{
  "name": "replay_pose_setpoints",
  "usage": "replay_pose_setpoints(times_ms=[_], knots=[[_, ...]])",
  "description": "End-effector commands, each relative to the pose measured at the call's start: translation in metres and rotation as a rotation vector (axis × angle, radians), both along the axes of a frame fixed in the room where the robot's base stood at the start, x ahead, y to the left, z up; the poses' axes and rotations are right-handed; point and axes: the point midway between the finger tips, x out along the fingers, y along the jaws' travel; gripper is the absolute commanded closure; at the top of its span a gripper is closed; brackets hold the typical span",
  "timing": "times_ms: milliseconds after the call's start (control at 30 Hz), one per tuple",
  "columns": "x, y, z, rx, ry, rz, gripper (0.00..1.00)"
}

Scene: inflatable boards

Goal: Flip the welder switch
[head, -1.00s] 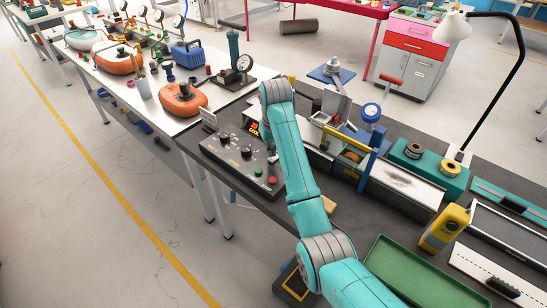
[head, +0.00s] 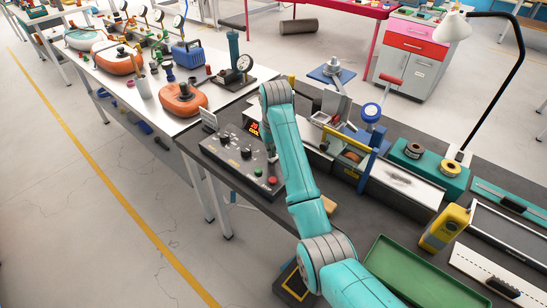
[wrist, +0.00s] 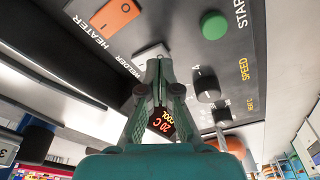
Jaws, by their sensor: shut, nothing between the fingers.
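The dark control panel (head: 228,158) stands at the left end of the workbench. In the wrist view the label WELDER is beside a pale switch (wrist: 150,50), partly covered by my fingers. My gripper (wrist: 159,62) is shut and empty, its fingertips at or just in front of this switch; I cannot tell whether they touch. The switch's position is unclear. An orange rocker (wrist: 118,17) marked HEATER is beyond it. In the head view my arm hides most of my gripper and the switch.
On the panel are a green button (wrist: 214,25) marked START, dark knobs (wrist: 206,84), a lit red display (wrist: 160,124) and a red button (head: 273,181). Right of my arm are a blue clamp-like fixture (head: 374,140), a teal spool holder (head: 430,171) and a green tray (head: 405,270).

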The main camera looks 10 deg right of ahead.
Motion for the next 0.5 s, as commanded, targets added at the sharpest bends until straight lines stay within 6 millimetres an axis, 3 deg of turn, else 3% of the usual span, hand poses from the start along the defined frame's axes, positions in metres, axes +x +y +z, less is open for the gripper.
replay_pose_setpoints(times_ms=[500], knots=[[-0.0001,0.0,-0.0069,0.0,0.001,0.0,1.0]])
